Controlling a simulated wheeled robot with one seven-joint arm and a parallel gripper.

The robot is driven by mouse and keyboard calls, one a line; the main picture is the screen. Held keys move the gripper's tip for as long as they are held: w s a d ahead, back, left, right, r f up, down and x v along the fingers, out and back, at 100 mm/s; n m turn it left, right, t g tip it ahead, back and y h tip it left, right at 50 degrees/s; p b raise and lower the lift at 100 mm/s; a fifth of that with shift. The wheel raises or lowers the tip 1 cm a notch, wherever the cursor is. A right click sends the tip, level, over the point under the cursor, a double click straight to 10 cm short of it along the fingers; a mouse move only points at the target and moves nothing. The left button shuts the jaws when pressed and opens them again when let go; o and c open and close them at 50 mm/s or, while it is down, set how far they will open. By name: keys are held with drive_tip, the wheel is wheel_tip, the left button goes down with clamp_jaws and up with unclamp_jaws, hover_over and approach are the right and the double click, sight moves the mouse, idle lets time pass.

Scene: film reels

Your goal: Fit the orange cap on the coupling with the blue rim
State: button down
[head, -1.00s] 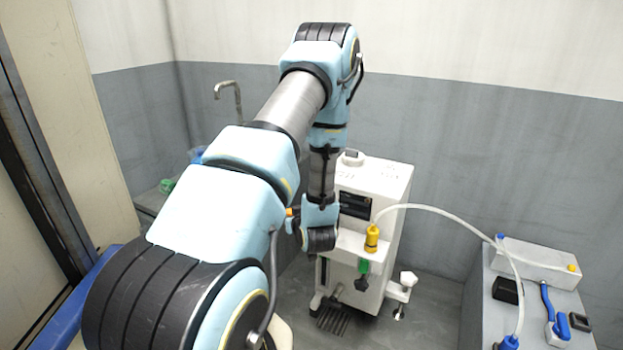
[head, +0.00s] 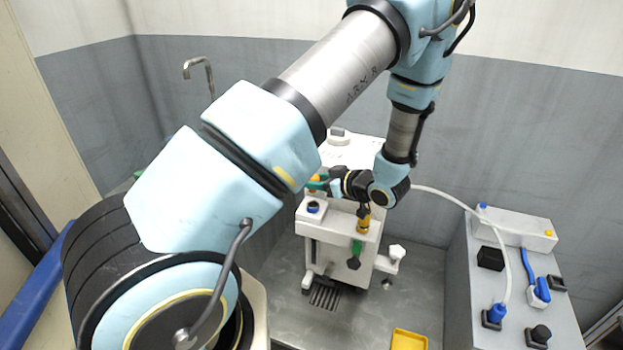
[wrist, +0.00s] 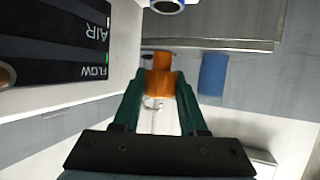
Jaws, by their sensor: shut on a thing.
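My gripper (wrist: 161,92) has dark green fingers shut on the orange cap (wrist: 160,82), seen in the wrist view. In the head view the orange cap (head: 313,178) shows only as a small patch at the fingertips of my gripper (head: 317,182). The coupling with the blue rim (head: 313,207) stands on the front ledge of the white machine, just below the cap in that view. In the wrist view the coupling (wrist: 167,5) is cut by the top edge, beyond the cap and apart from it.
A grey bench (head: 462,285) with blue plugs and a white box stands at right. A yellow tray (head: 409,340) lies at the bottom.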

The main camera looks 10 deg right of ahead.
drive_tip(key=shift+f+b, duration=1.8)
drive_tip(key=shift+f, duration=0.7)
drive_tip(key=shift+p, duration=0.3)
drive_tip(key=shift+f+b, duration=0.4)
drive_tip(key=shift+f, duration=0.15)
drive_tip(key=c, duration=0.7)
unclamp_jaws()
drive_tip(key=shift+d, duration=0.1)
drive_tip(key=shift+c, duration=0.2)
drive_tip(key=shift+s, duration=0.1)
drive_tip(key=p+v, duration=0.4)
drive_tip(key=v, duration=0.7)
drive_tip(key=shift+p, duration=0.3)
